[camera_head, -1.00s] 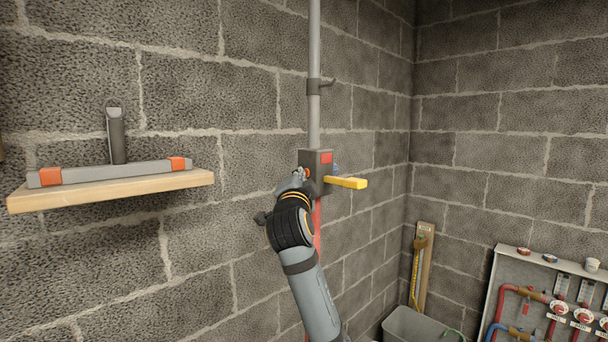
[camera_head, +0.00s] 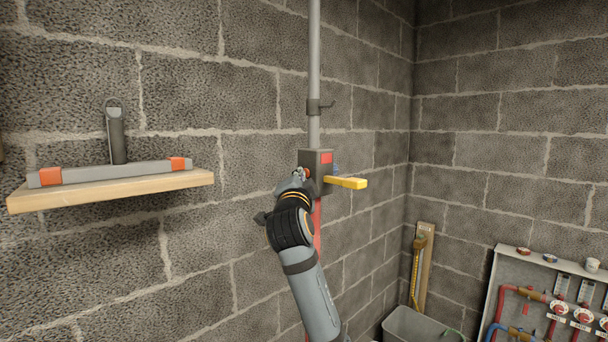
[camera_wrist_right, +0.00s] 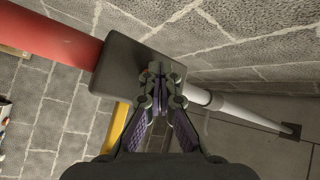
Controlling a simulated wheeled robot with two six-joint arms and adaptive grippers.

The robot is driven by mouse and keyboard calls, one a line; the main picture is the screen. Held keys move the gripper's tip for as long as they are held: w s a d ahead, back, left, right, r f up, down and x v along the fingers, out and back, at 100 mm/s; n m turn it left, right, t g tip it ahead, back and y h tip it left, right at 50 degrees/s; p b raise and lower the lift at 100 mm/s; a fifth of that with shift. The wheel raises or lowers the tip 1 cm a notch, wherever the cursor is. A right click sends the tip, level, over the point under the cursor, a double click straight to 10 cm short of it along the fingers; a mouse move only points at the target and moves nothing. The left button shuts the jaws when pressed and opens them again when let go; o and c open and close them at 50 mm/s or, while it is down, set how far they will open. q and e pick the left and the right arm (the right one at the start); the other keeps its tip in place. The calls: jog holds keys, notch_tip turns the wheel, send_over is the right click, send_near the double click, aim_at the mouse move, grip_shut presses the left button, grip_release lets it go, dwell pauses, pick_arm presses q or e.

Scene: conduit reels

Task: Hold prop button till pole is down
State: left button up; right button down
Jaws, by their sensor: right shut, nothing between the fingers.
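The prop is a grey pole (camera_head: 314,50) rising from a dark housing (camera_head: 318,158) on a red lower tube (camera_head: 317,225). A yellow lever (camera_head: 346,183) sticks out to the right. My right gripper (camera_head: 302,174) is shut and empty, its fingertips at the housing's left face. In the right wrist view, the closed fingertips (camera_wrist_right: 160,74) meet the dark housing (camera_wrist_right: 118,68). The button is hidden behind them, so I cannot see whether it is pressed. My left gripper is out of view.
A grey bin (camera_head: 420,326) and a panel with red pipes (camera_head: 508,262) stand at the lower right.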

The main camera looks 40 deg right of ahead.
dwell(0.4)
jog(key=shift+a, duration=0.85)
jog(key=shift+s, duration=0.1)
jog(key=a, duration=0.2)
jog(key=a+b, duration=0.1)
jog(key=a, duration=0.2)
jog(key=shift+s, duration=0.2)
jog(key=shift+d, duration=0.1)
